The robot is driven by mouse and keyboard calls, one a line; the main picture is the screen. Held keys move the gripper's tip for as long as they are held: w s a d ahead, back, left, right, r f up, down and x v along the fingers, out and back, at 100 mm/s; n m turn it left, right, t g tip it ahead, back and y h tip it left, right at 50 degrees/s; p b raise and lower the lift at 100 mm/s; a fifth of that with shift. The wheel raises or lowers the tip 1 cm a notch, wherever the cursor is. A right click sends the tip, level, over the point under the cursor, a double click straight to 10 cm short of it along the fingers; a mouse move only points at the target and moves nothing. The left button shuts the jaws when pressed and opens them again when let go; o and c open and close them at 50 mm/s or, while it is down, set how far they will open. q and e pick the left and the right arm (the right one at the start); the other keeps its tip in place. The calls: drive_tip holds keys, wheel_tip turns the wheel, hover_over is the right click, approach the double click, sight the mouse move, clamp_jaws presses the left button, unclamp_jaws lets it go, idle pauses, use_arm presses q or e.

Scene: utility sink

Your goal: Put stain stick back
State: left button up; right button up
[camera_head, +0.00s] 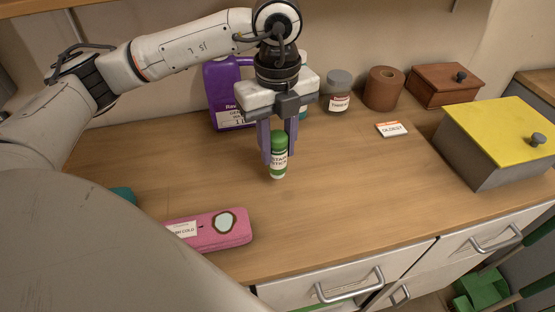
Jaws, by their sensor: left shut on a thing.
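The stain stick (278,161) is a small upright tube with a green cap and a white label, a little right of the view's middle-left on the wooden counter. My left gripper (278,150) points down from above and is shut on it, with one purple-grey finger on each side. The stick's base is at or just above the counter top; I cannot tell whether it touches. My right gripper is not in view.
Behind are a purple jug (226,92), a grey-lidded jar (338,92), a brown roll (382,88) and a wooden box (444,85). A small card (391,129), a yellow-lidded box (495,145) and a pink case (212,232) also sit on the counter (340,195), whose middle is clear.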

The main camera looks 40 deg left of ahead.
sight(278, 162)
use_arm(q)
drive_tip(key=shift+f, duration=2.15)
drive_tip(key=shift+f, duration=0.25)
drive_tip(key=o, duration=1)
drive_tip(key=shift+r, duration=0.1)
drive_tip(key=shift+o, duration=0.2)
wheel_tip(278, 162, up, 12)
drive_tip(key=shift+r, duration=0.2)
